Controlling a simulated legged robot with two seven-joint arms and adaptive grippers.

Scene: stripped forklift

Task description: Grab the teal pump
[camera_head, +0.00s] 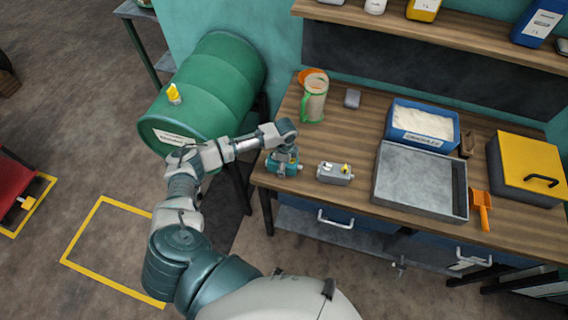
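The teal pump (289,168) sits at the front left edge of the wooden workbench, next to a similar grey pump (335,173). My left arm reaches across from the lower left, and my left gripper (281,152) points down right at the teal pump, covering part of its top. The fingers are small and overlap the pump, so I cannot tell whether they are open or closed on it. My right gripper is not in view.
A metal tray (421,209), a blue bin of white granules (396,132), an orange scoop (483,210) and a yellow-lidded box (527,168) stand to the right. A green-trimmed jug (313,101) stands behind the pump. A green drum (222,85) lies on the left.

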